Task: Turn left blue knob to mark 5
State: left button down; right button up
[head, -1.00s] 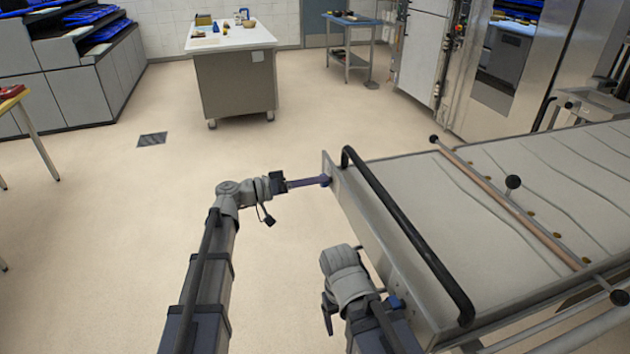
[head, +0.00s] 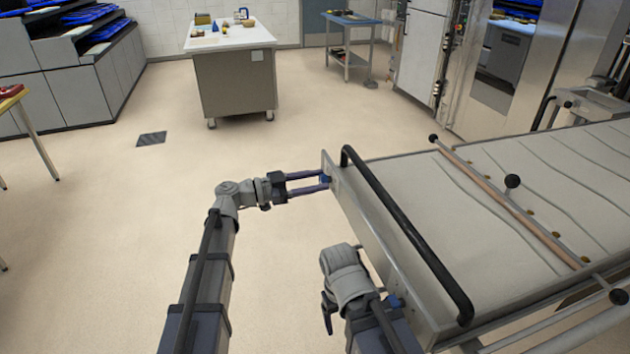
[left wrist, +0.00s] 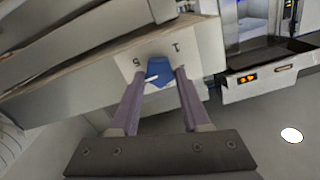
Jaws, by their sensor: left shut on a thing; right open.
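The left blue knob (head: 325,180) sits on the end plate of the loader, at its far left corner in the head view. The knob also shows in the left wrist view (left wrist: 160,70), on a pale plate with a mark like a 5 at its left and a mark like a 1 at its right. A white pointer on the knob faces down and slightly left. My left gripper (head: 322,181) is shut on the knob, one finger each side. My right gripper (head: 328,313) hangs low near the loader's near end, open and apart from everything.
A second blue knob (head: 394,301) shows on the plate beside my right arm, partly hidden. A black handle bar (head: 405,225) runs along the loader's (head: 440,200) edge. A white-topped table (head: 230,38) stands far back.

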pick_arm(q)
jog(key=m, duration=0.6)
jog(key=shift+s+f, duration=0.2)
jog(key=shift+m, duration=0.4)
jog(key=shift+c, duration=1.8)
grip_release()
jog(key=v, duration=0.7)
jog(key=shift+a, duration=0.35)
jog(key=shift+r, duration=0.1)
